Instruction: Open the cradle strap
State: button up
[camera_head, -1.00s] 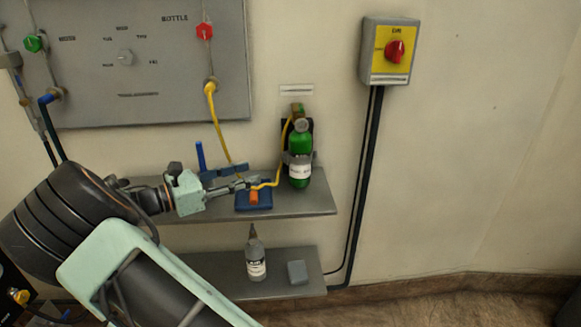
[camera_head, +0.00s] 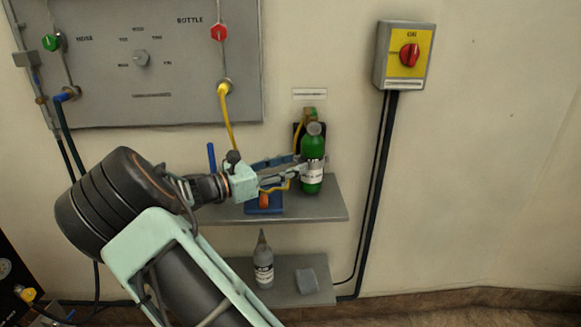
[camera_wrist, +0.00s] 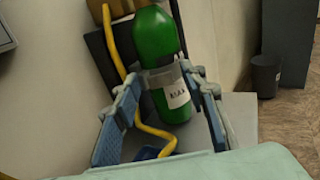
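The green bottle (camera_head: 312,150) stands upright at the back right of the upper shelf, against a dark cradle back (camera_wrist: 99,45). The grey cradle strap (camera_wrist: 160,77) runs across the front of the bottle, above its white label, and looks closed. My gripper (camera_head: 302,168) is at the bottle's front left, at strap height. In the wrist view its two blue-padded fingers (camera_wrist: 165,88) are spread to either side of the bottle and strap. No grip on the strap shows. Whether the fingertips touch it I cannot tell.
A yellow hose (camera_head: 228,115) runs from the wall panel (camera_head: 150,98) down behind my gripper; part of it lies between the fingers in the wrist view. A blue block (camera_head: 263,209) sits on the upper shelf (camera_head: 325,207). A clear bottle (camera_head: 263,265) stands on the lower shelf.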

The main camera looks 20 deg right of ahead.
grip_shut()
dwell(0.5)
